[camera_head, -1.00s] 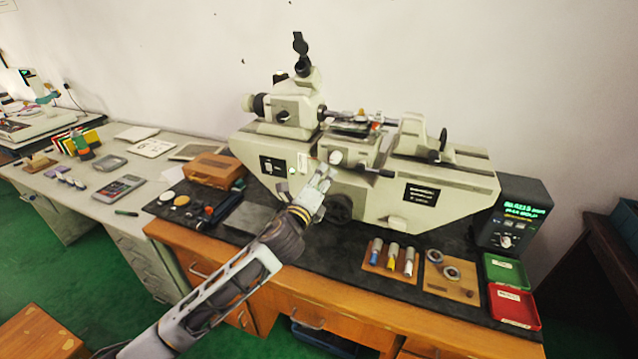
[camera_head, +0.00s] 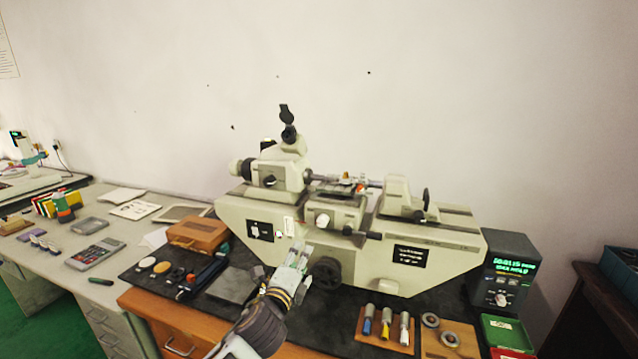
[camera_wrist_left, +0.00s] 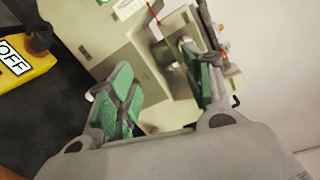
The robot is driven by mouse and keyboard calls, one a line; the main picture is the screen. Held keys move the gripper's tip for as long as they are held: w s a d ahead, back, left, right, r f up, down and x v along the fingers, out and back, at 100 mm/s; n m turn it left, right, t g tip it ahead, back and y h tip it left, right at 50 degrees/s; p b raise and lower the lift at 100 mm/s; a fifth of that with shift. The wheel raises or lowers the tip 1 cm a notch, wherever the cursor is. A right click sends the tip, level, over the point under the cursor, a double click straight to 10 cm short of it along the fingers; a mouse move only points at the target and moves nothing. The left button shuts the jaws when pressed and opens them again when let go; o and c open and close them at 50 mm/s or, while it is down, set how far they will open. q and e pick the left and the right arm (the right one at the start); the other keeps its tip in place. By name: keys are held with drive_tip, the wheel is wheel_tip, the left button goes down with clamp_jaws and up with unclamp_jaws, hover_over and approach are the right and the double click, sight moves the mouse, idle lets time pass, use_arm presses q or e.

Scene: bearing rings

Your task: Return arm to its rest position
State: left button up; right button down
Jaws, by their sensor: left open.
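My left gripper (camera_head: 297,256) is in front of the pale measuring machine (camera_head: 400,262), left of its dark handwheel (camera_head: 325,274). In the left wrist view its two green-padded fingers (camera_wrist_left: 163,80) stand apart with nothing seen between them; the machine's body fills the space beyond. Whether the fingertips touch the machine, I cannot tell. The arm runs down out of the bottom of the head view. My right gripper is not in view. Two bearing rings, one (camera_head: 430,320) behind the other (camera_head: 450,339), lie on a wooden board (camera_head: 432,348).
A wooden holder (camera_head: 384,340) with several coloured-handled tools stands right of my gripper. A display box (camera_head: 506,272) and a green tray (camera_head: 508,331) are at the right. A wooden case (camera_head: 197,234) and small items lie left. A yellow block marked OFF (camera_wrist_left: 22,68) shows in the wrist view.

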use_arm(q)
drive_tip(key=s+a+f+n+g+y, duration=0.1)
drive_tip(key=s+a+f+n+g, duration=0.3)
drive_tip(key=s+a+f+n, duration=0.5)
drive_tip(key=s+a+f+n+g+y, duration=0.15)
drive_tip(key=s+f+n+g, duration=0.45)
drive_tip(key=s, duration=0.6)
drive_tip(key=s+a+f+n+g+y, duration=0.1)
drive_tip(key=s+a+f+n+g, duration=0.2)
drive_tip(key=s+a+f+n, duration=0.55)
drive_tip(key=s+d+f+m+g, duration=0.1)
drive_tip(key=s+f, duration=0.2)
drive_tip(key=f, duration=1.3)
drive_tip(key=s+d+f+m+g, duration=0.1)
drive_tip(key=s+f, duration=0.1)
drive_tip(key=f, duration=1.5)
drive_tip(key=s+a+f, duration=0.1)
drive_tip(key=s+f, duration=0.9)
drive_tip(key=s, duration=0.1)
drive_tip(key=s+a+f, duration=0.2)
drive_tip(key=s+f, duration=0.8)
drive_tip(key=s, duration=0.1)
drive_tip(key=shift+s+a+g, duration=0.25)
drive_tip(key=shift+a+g, duration=0.05)
drive_tip(key=shift+g, duration=0.1)
